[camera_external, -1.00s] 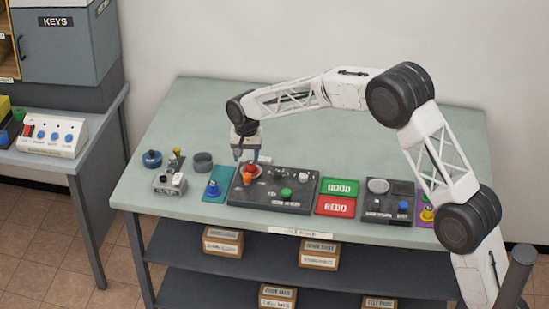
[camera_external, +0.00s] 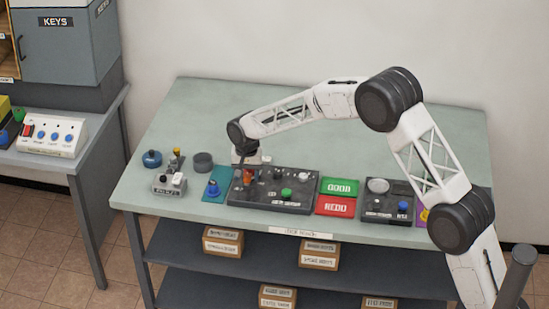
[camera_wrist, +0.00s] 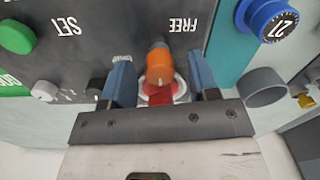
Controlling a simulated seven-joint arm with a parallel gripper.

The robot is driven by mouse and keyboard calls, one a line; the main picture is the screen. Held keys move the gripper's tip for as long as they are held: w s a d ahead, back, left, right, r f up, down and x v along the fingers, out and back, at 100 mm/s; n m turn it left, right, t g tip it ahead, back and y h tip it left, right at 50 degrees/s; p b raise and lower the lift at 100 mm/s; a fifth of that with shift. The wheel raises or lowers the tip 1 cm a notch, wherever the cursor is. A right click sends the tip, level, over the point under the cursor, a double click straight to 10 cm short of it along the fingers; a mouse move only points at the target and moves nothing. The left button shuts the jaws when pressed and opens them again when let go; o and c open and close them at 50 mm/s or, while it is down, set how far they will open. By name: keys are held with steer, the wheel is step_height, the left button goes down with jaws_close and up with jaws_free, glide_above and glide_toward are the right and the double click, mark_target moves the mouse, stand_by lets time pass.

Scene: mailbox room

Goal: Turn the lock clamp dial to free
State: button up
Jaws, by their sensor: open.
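The lock clamp dial, orange on top with a red body on a pale round base, shows in the wrist view (camera_wrist: 158,68) and at the left end of the dark panel (camera_external: 270,205) in the external view (camera_external: 248,178). The panel carries a FREE label (camera_wrist: 183,25) by the dial and a SET label (camera_wrist: 66,26) farther left in the wrist view. My gripper (camera_wrist: 158,58) is open, with one blue finger on each side of the dial. Whether the fingers touch it is unclear.
The panel's green knob (camera_external: 287,192) stands right of the dial. A teal mat with a blue dial (camera_external: 213,188) is close on the left. Green and red plates (camera_external: 338,187) and another dark panel (camera_external: 383,210) lie to the right. The rear table is clear.

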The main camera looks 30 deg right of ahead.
steer(key=c, duration=0.9)
steer(key=shift+c, duration=0.2)
